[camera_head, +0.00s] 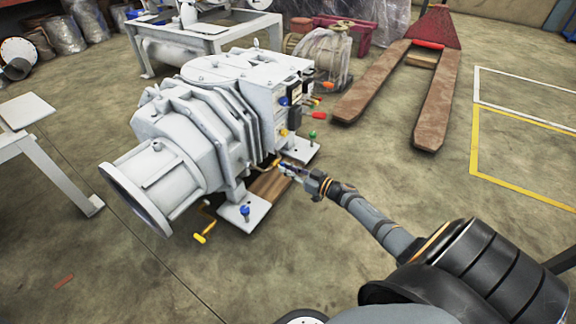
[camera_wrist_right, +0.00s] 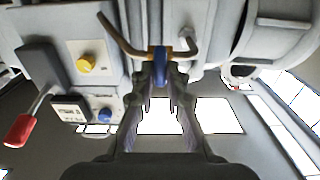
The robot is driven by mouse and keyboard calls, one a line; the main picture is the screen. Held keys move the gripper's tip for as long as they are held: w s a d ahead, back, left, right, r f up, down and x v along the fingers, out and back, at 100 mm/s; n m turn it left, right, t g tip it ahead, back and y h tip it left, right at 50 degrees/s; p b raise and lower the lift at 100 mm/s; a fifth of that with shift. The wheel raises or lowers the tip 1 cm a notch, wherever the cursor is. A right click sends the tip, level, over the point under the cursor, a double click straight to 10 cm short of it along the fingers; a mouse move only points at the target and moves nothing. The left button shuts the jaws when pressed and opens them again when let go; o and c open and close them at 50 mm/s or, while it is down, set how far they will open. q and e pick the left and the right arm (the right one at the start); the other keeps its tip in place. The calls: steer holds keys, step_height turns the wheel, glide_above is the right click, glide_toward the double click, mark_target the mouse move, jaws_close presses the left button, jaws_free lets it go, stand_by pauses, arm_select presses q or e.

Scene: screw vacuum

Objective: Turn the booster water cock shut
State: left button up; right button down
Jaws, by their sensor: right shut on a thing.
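The booster (camera_head: 190,120) is a large pale grey machine with a wide open flange at its front left. Its water cock appears in the right wrist view as a small brass and blue fitting (camera_wrist_right: 159,54) on a thin brass pipe. My right gripper (camera_head: 285,168) reaches the machine's lower right side, beside the pipe. In the right wrist view the fingertips (camera_wrist_right: 160,66) are closed on the fitting, one on each side. The fingers hide part of it, and the handle's exact angle cannot be told. My left gripper is not in view.
A red lever (camera_wrist_right: 18,130), a yellow knob (camera_wrist_right: 86,63) and a small gauge box (camera_wrist_right: 71,112) sit beside the gripper. A yellow-handled crank (camera_head: 202,235) projects below the machine. A pallet truck (camera_head: 400,85) stands behind.

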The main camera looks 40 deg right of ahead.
steer(key=c, duration=1.4)
jaws_free()
steer(key=shift+o, duration=0.2)
steer(key=v, duration=1.2)
steer(key=shift+f, duration=0.1)
